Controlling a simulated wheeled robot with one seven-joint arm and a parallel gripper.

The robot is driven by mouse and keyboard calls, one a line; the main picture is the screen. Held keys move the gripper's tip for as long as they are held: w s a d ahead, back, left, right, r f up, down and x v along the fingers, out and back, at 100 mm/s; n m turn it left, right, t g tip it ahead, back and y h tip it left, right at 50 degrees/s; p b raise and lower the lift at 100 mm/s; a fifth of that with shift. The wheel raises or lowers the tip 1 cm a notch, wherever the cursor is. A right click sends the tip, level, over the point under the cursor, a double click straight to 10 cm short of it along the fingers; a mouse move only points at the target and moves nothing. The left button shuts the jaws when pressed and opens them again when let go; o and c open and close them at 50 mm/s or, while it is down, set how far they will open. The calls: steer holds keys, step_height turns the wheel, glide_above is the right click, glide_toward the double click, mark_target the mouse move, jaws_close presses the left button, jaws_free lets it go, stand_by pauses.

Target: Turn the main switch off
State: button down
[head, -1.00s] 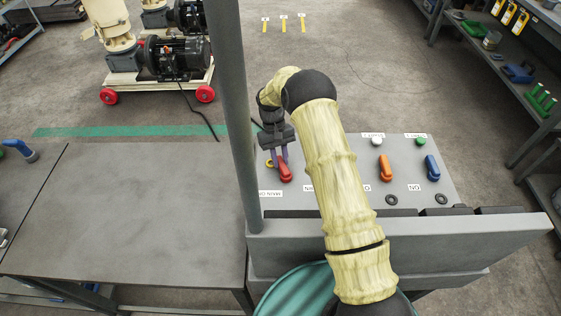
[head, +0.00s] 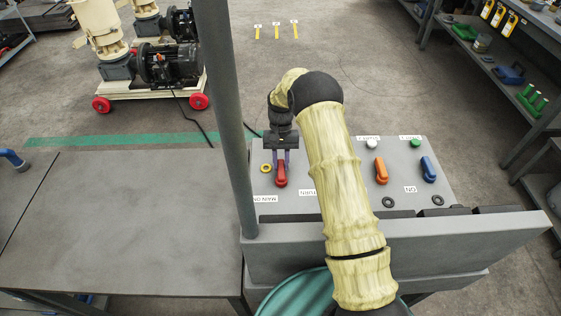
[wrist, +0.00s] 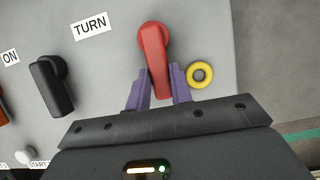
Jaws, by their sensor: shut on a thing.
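The main switch is a red lever handle (head: 281,179) on the left part of the sloped grey panel (head: 345,205), near a label reading MAIN ON. In the head view the lever lies nearly straight up and down in the picture. My gripper (head: 281,157) reaches it from the far side. In the wrist view the red lever (wrist: 155,52) stands between the two purple fingers of my gripper (wrist: 160,88), which are shut on its near end. A yellow ring (wrist: 200,75) lies just right of the fingers.
A black lever (wrist: 52,88) sits beside the TURN label (wrist: 90,25). Orange (head: 381,171) and blue (head: 428,169) levers stand further right on the panel. A grey post (head: 222,120) rises just left of the panel. A bare grey table (head: 120,215) is at left.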

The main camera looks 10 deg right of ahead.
steer(key=shift+r, duration=0.1)
steer(key=c, duration=1.2)
jaws_free()
steer(key=shift+c, duration=0.2)
steer(key=b+v, duration=0.2)
steer(key=v, duration=1.5)
steer(key=shift+w+d, duration=0.1)
steer(key=shift+r, duration=0.1)
step_height(320, 180, up, 10)
steer(key=p, duration=1)
